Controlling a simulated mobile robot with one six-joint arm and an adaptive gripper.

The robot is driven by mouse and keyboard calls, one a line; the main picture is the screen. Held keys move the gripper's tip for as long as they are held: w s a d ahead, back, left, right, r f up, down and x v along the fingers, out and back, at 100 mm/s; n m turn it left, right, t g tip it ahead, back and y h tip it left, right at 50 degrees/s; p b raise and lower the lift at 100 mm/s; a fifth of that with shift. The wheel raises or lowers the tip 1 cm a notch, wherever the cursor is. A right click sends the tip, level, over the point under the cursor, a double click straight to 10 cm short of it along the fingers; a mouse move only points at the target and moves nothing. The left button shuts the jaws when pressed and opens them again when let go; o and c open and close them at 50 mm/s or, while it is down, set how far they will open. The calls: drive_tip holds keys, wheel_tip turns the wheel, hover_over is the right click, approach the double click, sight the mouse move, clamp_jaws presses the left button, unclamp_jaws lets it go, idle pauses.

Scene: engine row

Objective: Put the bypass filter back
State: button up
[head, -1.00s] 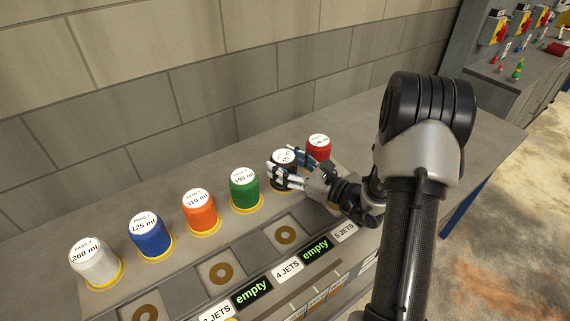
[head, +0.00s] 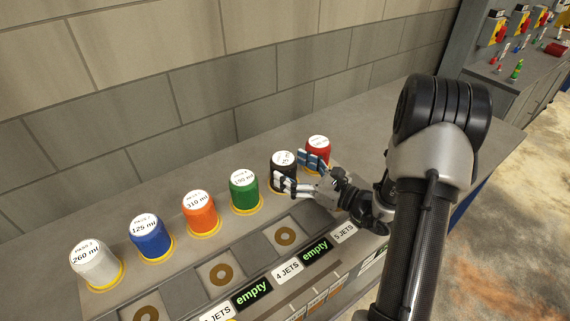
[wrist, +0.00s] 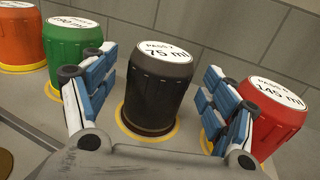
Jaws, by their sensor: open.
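Several filter cups stand in a row on yellow rings on the bench; no label in view reads "bypass". A black cup labelled 75 ml (wrist: 158,90) stands upright in the middle of the wrist view, and in the head view (head: 284,172) it is partly behind my gripper. My gripper (head: 296,172) is open and empty. In the wrist view its fingers (wrist: 155,92) stand to either side of the black cup, with visible gaps. The right finger is close to the red cup labelled 145 ml (wrist: 274,115); I cannot tell whether they touch.
The green cup (head: 243,192) stands left of the black one. Orange (head: 200,213), blue (head: 150,238) and white (head: 96,263) cups continue the row. Square recesses with brown rings (head: 286,237) lie in front, by "empty" displays (head: 315,250). A block wall (head: 190,80) is behind.

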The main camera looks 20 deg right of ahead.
drive_tip(key=p+v, duration=0.1)
drive_tip(key=v, duration=0.8)
drive_tip(key=shift+r, duration=0.1)
drive_tip(key=s+a+r+n+g+y, duration=0.1)
drive_tip(key=s+a+r+n+g, duration=0.15)
drive_tip(key=a+n+g, duration=0.35)
drive_tip(key=s+a+r+n+g+y, duration=0.1)
drive_tip(key=s+a+r+n+g, duration=0.2)
drive_tip(key=a, duration=0.4)
drive_tip(key=s+a+r+n+g+y, duration=0.1)
drive_tip(key=s+a+r+n+g, duration=0.1)
drive_tip(key=s+a+n+g, duration=0.35)
drive_tip(key=s+a+n+h, duration=0.3)
drive_tip(key=s+n+h, duration=0.35)
drive_tip(key=n, duration=0.25)
drive_tip(key=s+d+r+n+t+h, duration=0.2)
drive_tip(key=d+r+n+t+h, duration=0.1)
drive_tip(key=d+r+n+h, duration=0.1)
drive_tip(key=shift+d+r+n+h, duration=0.45)
drive_tip(key=shift+n+h, duration=0.2)
drive_tip(key=shift+n, duration=0.7)
